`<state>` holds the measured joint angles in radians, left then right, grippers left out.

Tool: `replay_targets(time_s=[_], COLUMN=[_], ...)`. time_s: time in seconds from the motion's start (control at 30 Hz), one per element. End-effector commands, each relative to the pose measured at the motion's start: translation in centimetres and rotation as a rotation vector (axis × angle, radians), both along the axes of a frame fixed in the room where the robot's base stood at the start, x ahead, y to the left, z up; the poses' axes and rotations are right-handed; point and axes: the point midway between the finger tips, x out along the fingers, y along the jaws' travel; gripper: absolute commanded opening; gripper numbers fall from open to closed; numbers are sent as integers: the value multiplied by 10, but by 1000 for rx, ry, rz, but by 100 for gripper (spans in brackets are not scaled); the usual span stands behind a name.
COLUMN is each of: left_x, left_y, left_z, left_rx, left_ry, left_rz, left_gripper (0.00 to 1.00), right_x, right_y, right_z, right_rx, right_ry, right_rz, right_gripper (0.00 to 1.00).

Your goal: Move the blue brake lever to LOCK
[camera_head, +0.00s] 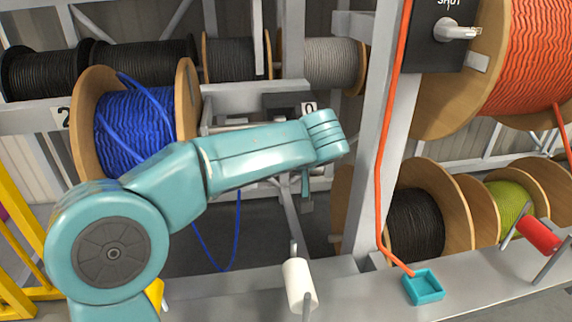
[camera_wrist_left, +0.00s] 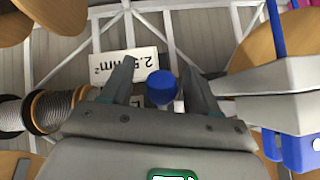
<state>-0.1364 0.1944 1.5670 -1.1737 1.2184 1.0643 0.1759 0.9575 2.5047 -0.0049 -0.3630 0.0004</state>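The blue brake lever's round knob (camera_wrist_left: 162,88) shows in the left wrist view, between the fingers of my left gripper (camera_wrist_left: 159,68). The fingers are spread on both sides of it, with a small gap visible. The knob hides the lever's shaft. Two white labels lie behind; one reads 2.5 mm² (camera_wrist_left: 132,64), the other is mostly covered by a finger. In the head view my left arm crosses in front of the rack and hides the lever and most of the gripper. The blue cable reel (camera_head: 130,130) stands behind the arm. My right gripper is not in view.
A grey post (camera_head: 376,150) with an orange cable stands right of my arm. A white roller (camera_head: 299,284), a teal box (camera_head: 424,288) and a red roller (camera_head: 538,234) sit along the front beam. A panel marked SHUT (camera_head: 436,42) is at the upper right.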

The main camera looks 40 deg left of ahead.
Motion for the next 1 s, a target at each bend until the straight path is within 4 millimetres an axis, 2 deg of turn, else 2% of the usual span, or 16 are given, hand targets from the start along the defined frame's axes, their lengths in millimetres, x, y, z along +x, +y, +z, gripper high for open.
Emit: replay_targets(time_s=[0.27, 0.7, 0.83, 1.0], left_x=[-4, -46, -55, -62], left_y=[-7, -76, -91, -101], left_z=[10, 85, 101, 111], left_rx=[1, 0, 1, 0], left_ry=[-6, -5, -4, -3], left_rz=[-2, -5, -3, -1], left_gripper=[60, 60, 60, 60], right_x=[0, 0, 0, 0], right_y=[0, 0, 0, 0], right_z=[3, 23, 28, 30], right_rx=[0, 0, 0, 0], right_ry=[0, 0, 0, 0], right_rz=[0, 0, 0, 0], right_gripper=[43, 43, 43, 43])
